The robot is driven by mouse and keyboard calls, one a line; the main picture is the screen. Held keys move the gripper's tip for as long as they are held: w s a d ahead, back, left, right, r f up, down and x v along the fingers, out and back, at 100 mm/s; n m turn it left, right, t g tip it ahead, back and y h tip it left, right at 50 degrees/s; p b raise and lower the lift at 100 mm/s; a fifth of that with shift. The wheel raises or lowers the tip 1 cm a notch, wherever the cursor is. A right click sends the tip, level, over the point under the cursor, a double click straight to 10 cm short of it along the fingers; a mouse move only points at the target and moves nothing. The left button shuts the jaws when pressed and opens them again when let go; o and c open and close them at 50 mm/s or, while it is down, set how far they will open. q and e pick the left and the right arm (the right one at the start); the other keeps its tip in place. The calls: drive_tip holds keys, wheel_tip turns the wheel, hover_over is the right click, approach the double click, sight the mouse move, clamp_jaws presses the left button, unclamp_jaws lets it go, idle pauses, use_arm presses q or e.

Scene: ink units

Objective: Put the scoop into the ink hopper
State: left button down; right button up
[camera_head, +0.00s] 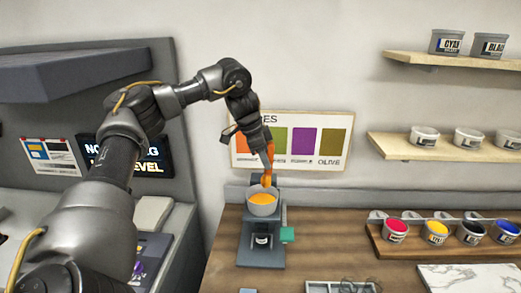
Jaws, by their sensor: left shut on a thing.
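My left gripper (262,148) reaches down from above and is shut on a slim orange thing (267,178), which looks like the scoop. Its lower end is at or just above the grey cup (263,210), which holds orange ink (262,198). I cannot tell whether it touches the ink. The cup stands on a dark grey stand (261,253) on the wooden counter. I cannot clearly make out the ink hopper; my left arm covers part of the machine at the left. My right gripper is not in view.
A wooden rack (375,240) holds several ink tubs at the right. A marble slab (470,278) and a grey tray (322,287) lie in front. The grey machine (177,235) stands at the left. Shelves with tubs hang at the upper right. Bare counter shows beside the stand.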

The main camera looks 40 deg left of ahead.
use_arm(q)
drive_tip(key=shift+w+a+r+n+t+y, duration=0.1)
drive_tip(key=shift+a+r+n+t+y, duration=0.2)
drive_tip(key=shift+n, duration=0.65)
drive_tip(key=shift+a+r+n+t+y, duration=0.1)
drive_tip(key=shift+a+r+n, duration=0.25)
drive_tip(key=shift+n, duration=0.65)
drive_tip(key=shift+w+a+r+n+t+y, duration=0.1)
drive_tip(key=shift+a+r+n+t+y, duration=0.1)
drive_tip(key=shift+a+n, duration=0.55)
drive_tip(key=shift+d+f, duration=0.1)
drive_tip(key=shift+d, duration=0.1)
wheel_tip(320, 180, down, 11)
drive_tip(key=b, duration=0.3)
drive_tip(key=shift+r, duration=0.2)
